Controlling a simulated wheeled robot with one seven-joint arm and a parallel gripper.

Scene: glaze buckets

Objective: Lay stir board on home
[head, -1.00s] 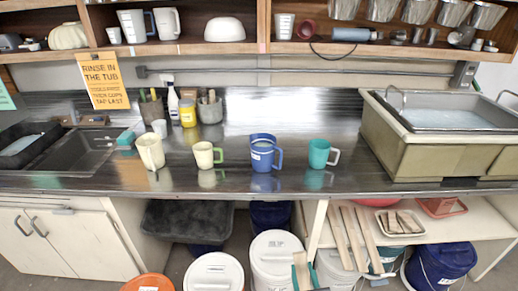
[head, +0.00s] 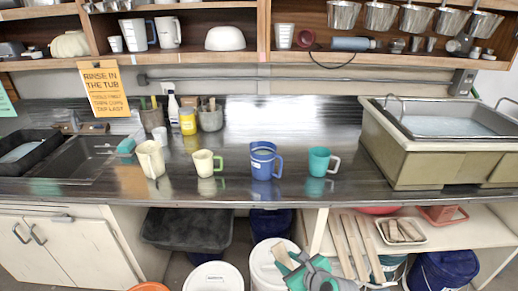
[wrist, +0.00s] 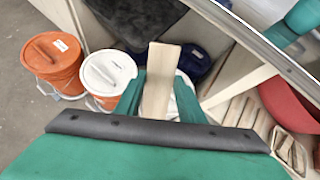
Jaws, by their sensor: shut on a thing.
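The stir board (wrist: 160,82) is a pale, flat wooden stick. In the wrist view it stands between the green fingers of my gripper (wrist: 158,100), which is shut on it. Several similar wooden boards (head: 354,244) lie side by side on the lower shelf, to the right of my gripper. Nothing in view is clearly marked as home.
White lidded buckets (head: 213,277) and an orange bucket (wrist: 55,62) stand on the floor. A dark tub (head: 187,229) sits under the counter (head: 225,178). Mugs, including a blue one (head: 263,160), stand on the counter. A tray (head: 402,231) of small wooden pieces lies right of the boards.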

